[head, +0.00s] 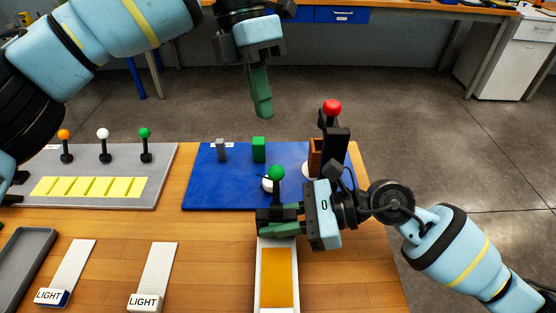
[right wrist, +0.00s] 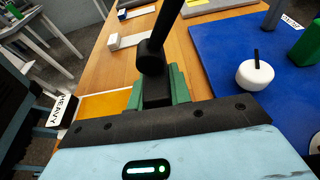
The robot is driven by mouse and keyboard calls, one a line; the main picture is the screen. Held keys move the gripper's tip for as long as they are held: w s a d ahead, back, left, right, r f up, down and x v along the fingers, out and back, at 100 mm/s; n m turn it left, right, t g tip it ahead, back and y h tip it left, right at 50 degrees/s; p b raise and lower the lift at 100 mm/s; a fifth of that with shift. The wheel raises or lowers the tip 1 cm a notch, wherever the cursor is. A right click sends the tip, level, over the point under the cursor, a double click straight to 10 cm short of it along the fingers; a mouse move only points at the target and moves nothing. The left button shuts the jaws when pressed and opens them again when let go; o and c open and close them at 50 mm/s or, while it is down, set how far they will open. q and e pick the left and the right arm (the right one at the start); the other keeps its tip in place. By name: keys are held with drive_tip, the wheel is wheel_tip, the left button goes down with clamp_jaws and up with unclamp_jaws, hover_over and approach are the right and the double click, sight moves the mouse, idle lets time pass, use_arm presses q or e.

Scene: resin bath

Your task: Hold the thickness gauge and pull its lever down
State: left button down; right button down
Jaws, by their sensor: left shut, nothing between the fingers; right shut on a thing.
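A black upright device with a red ball-topped lever (head: 332,108) stands at the right of the blue mat; it looks like the thickness gauge, but I cannot be sure. A brown block shows at its side, and my right arm hides its lower part. My right gripper (head: 268,222) is shut on a black tool with a green knob (head: 276,173), over the far end of the amber tray. The wrist view shows the tool's black shaft (right wrist: 165,35) between the green fingers. My left gripper (head: 262,108) is shut and empty, above and beyond the blue mat, apart from the device.
The blue mat (head: 210,185) carries a grey block, a green block (head: 258,149) and a white round piece (right wrist: 255,75). A grey board (head: 100,170) at left holds orange-, white- and green-knobbed handles. The amber tray (head: 277,280) and two LIGHT strips (head: 158,270) lie in front.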

sight(276, 182)
use_arm(q)
drive_tip(key=w+d+m, duration=0.1)
drive_tip(key=m, duration=0.7)
drive_tip(key=w+f+m+y, duration=0.1)
drive_tip(key=m, duration=0.8)
drive_tip(key=w+d+f+m, duration=0.1)
drive_tip(key=w+m, duration=0.1)
drive_tip(key=m, duration=0.6)
drive_tip(key=shift+d+f+m+t+y, duration=0.15)
drive_tip(key=shift+d+m+t+y, duration=0.15)
drive_tip(key=shift+m+y, duration=0.1)
drive_tip(key=s+f, duration=0.5)
drive_tip(key=f, duration=0.2)
drive_tip(key=shift+s+f, duration=0.2)
drive_tip(key=shift+s, duration=0.2)
drive_tip(key=shift+s+a+r+t, duration=0.1)
drive_tip(key=shift+s+t, duration=0.05)
drive_tip(key=shift+t, duration=0.45)
